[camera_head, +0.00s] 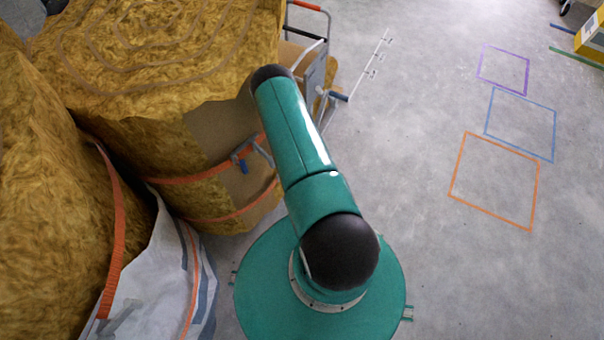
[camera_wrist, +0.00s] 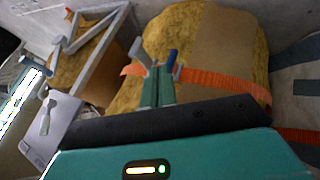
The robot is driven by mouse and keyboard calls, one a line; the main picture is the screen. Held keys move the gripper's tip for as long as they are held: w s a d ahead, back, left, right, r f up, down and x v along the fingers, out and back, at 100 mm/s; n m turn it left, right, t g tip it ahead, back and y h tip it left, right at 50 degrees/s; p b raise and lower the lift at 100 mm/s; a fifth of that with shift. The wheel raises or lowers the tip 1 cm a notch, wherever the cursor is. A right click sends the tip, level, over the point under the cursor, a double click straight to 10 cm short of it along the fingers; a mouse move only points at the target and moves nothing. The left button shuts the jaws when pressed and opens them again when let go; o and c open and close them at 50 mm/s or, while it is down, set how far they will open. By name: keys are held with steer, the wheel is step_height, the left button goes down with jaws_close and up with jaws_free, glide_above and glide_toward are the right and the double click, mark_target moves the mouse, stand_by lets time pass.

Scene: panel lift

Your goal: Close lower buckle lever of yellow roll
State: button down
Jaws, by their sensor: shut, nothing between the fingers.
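The yellow roll (camera_head: 150,115) stands upright at the left of the head view, with a brown band and two orange straps around it. A grey buckle with a blue lever (camera_head: 242,165) shows on the upper strap; the lower strap (camera_head: 225,217) runs behind my arm. In the wrist view, the roll (camera_wrist: 190,38) carries an orange strap (camera_wrist: 225,82) with a grey buckle and a blue-tipped lever (camera_wrist: 172,58) standing out. My gripper (camera_wrist: 158,72) is shut and empty, close to this buckle; I cannot tell whether they touch. My arm hides the gripper in the head view.
A grey trolley frame (camera_head: 316,72) stands beside the roll; its plate also shows in the wrist view (camera_wrist: 48,122). Another yellow roll (camera_head: 40,200) and a white sack (camera_head: 160,275) stand at the left.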

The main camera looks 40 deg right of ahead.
steer(key=w+d+f, duration=0.6)
steer(key=w+f, duration=0.1)
steer(key=f, duration=0.1)
steer(key=shift+w, duration=0.3)
